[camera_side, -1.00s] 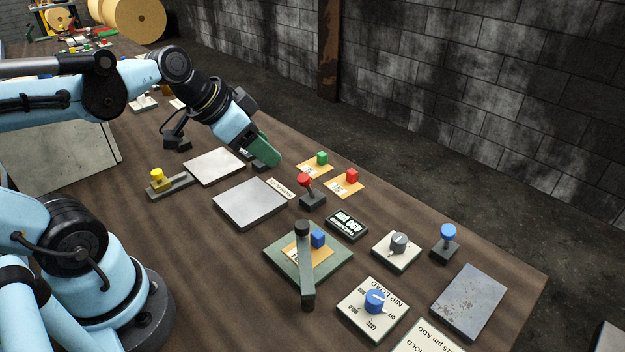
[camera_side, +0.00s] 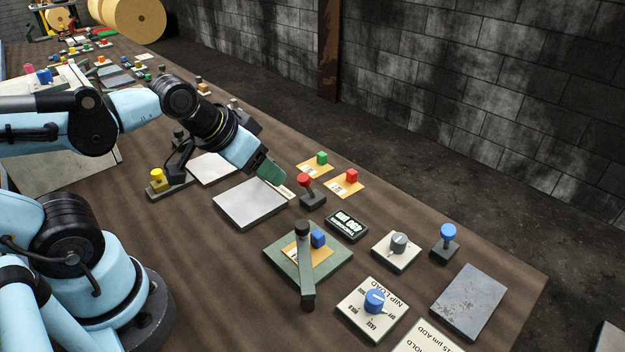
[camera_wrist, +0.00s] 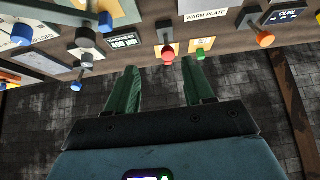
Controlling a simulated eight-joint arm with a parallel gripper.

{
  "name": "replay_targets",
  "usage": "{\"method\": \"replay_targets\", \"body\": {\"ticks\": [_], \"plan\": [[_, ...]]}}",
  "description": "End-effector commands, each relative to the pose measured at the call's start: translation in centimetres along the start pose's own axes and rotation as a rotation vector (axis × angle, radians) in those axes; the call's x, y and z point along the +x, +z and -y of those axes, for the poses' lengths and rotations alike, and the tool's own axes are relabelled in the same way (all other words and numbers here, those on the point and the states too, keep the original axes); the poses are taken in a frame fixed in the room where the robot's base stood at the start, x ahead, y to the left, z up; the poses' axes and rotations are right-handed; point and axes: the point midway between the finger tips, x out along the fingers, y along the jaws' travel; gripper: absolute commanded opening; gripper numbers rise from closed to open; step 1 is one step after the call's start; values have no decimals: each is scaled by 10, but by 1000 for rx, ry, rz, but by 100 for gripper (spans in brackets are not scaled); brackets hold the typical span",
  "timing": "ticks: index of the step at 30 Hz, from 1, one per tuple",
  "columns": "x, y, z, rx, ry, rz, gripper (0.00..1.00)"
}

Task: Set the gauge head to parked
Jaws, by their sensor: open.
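The swing arm (camera_side: 307,265), which I take for the gauge head, is a dark green bar with a black knob at its far end. It lies across a green base plate (camera_side: 283,258), beside a blue block (camera_side: 318,239) on a tan card. A thickness display (camera_side: 347,224) stands just behind the plate. My gripper (camera_side: 273,173) is up and left of the plate in the side view, above the bench near the grey plate and the red lever. In the wrist view its two green fingers (camera_wrist: 159,68) are apart with nothing between them.
A red-knobbed lever (camera_side: 311,194) stands close to my gripper. Red (camera_side: 351,176) and green (camera_side: 322,158) blocks sit on cards behind it. A grey dial (camera_side: 399,243), a blue lever (camera_side: 447,241) and the NIP LOAD dial (camera_side: 375,301) stand to the right.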

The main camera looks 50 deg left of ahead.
Motion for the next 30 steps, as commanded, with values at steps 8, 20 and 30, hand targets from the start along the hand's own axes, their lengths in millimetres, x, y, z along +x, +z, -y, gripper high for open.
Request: {"method": "replay_targets", "body": {"ticks": [8, 20, 30], "plan": [[0, 0, 0, 0, 0, 0, 52], [-7, -10, -15, 58, 29, 96, 52], [-37, -38, -75, 299, 108, 483, 52]]}}
